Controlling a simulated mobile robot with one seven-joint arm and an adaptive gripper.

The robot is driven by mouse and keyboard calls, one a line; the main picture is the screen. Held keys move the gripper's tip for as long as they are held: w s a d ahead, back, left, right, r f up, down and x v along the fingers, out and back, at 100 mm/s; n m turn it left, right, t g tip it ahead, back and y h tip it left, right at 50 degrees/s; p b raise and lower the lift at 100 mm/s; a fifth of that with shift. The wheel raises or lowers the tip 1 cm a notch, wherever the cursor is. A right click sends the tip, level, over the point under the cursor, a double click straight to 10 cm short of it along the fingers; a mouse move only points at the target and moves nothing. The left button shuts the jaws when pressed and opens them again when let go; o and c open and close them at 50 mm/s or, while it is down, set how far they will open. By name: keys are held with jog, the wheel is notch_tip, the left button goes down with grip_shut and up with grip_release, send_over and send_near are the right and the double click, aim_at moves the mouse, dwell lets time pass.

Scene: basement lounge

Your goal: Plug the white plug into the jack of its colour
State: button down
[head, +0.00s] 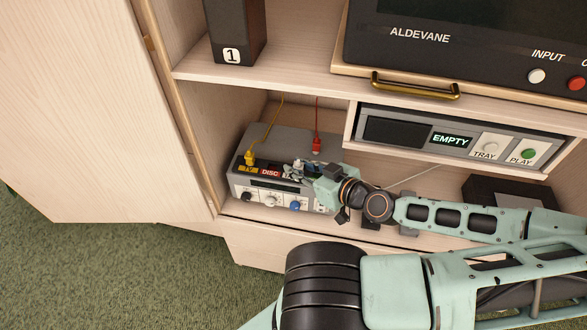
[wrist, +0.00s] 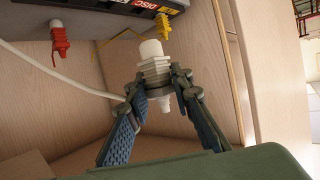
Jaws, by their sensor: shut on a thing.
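The white plug (wrist: 153,70) is between the two fingertips of my gripper (wrist: 153,84) in the wrist view, and the gripper is shut on it. Its white cable (wrist: 70,80) runs off to the left there. In the head view my gripper (head: 312,175) is at the right part of the grey jack unit (head: 288,142), low in the cabinet, and hides part of it. The plug appears apart from the unit in the wrist view. I cannot make out a white jack clearly.
A yellow plug (head: 249,158) and a red plug (head: 316,145) on cords stand at the unit, on either side of my gripper in the wrist view. A shelf above holds a player (head: 400,135). Cabinet walls and the open door (head: 100,100) bound the space.

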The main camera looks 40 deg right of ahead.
jog(key=shift+w+d+f+b, duration=0.35)
jog(key=shift+f+b, duration=0.25)
jog(key=shift+b, duration=0.55)
jog(key=w+d+f+b, duration=0.1)
jog(key=w+f+b, duration=0.1)
jog(key=b, duration=0.1)
jog(key=w+d+f+b, duration=0.2)
jog(key=w+b, duration=0.1)
jog(key=w+d+f+b, duration=0.2)
jog(key=w+b, duration=0.1)
jog(key=shift+w+d+f+b, duration=0.1)
jog(key=shift+w+f+b, duration=0.1)
jog(key=shift+f+b, duration=0.15)
jog(key=shift+w+d+f+b, duration=0.1)
jog(key=shift+w+f+b, duration=0.15)
jog(key=shift+f, duration=0.8)
jog(key=shift+w+d+f+b, duration=0.1)
jog(key=shift+f+b, duration=0.1)
jog(key=shift+f, duration=0.8)
jog(key=shift+f, duration=0.1)
jog(key=c, duration=2.2)
grip_release()
jog(key=shift+f, duration=0.1)
jog(key=o, duration=0.5)
